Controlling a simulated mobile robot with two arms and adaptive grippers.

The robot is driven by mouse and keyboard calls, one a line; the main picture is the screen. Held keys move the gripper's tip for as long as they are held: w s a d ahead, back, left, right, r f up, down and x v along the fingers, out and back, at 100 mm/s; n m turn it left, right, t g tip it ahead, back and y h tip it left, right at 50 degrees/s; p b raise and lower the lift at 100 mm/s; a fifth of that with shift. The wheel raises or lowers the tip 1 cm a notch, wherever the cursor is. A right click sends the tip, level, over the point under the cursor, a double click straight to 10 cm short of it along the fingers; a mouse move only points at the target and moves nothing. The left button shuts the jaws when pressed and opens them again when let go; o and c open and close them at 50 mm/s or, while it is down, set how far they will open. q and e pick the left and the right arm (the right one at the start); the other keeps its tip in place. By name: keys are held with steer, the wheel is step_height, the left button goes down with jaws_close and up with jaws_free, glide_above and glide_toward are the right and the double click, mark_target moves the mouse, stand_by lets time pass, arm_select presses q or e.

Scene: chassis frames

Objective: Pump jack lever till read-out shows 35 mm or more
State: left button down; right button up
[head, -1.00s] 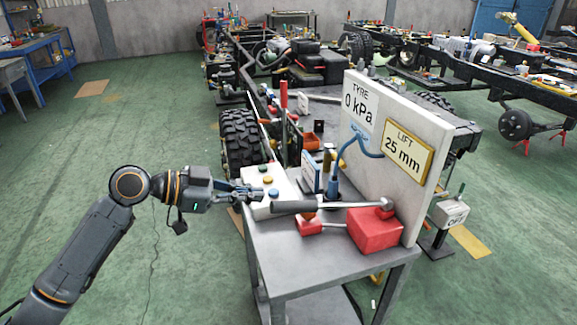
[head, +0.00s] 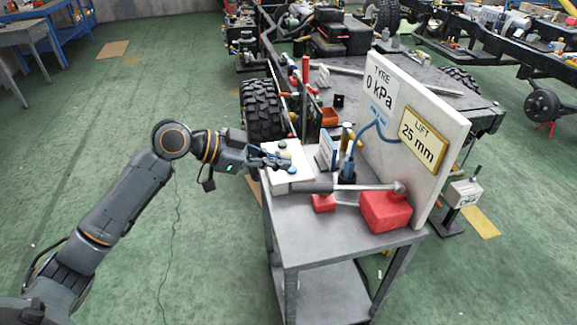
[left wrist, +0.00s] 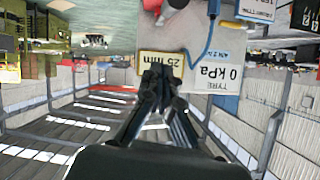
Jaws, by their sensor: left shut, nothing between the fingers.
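The red jack (head: 386,211) stands on the grey trolley top. Its lever, with a dark grip (head: 312,187), lies almost level and points left. The yellow-framed LIFT read-out (head: 422,139) on the upright white board shows 25 mm; it also appears upside down in the left wrist view (left wrist: 165,65). My left gripper (head: 286,161) is shut and empty, just above and behind the grip's left end in the picture, seemingly apart from it. Its closed fingertips show in the left wrist view (left wrist: 158,80); the lever cannot be made out there. My right gripper is not in view.
The white board (head: 440,120) also carries a TYRE sign reading 0 kPa. A white box with coloured buttons (head: 300,178) sits behind the lever grip. A blue-hosed tool (head: 348,165) stands by the board.

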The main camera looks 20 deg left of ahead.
arm_select(q)
steer(key=p, duration=0.3)
glide_above(306, 185)
steer(key=d, duration=0.2)
steer(key=f, duration=0.3)
steer(key=shift+a+f, duration=0.2)
steer(key=shift+f, duration=0.1)
steer(key=f, duration=0.1)
steer(key=a+f, duration=0.1)
steer(key=f, duration=0.2)
steer(key=shift+s+a+p, duration=0.1)
steer(key=shift+a+p, duration=0.2)
steer(key=shift+p, duration=0.05)
steer(key=shift+f, duration=0.15)
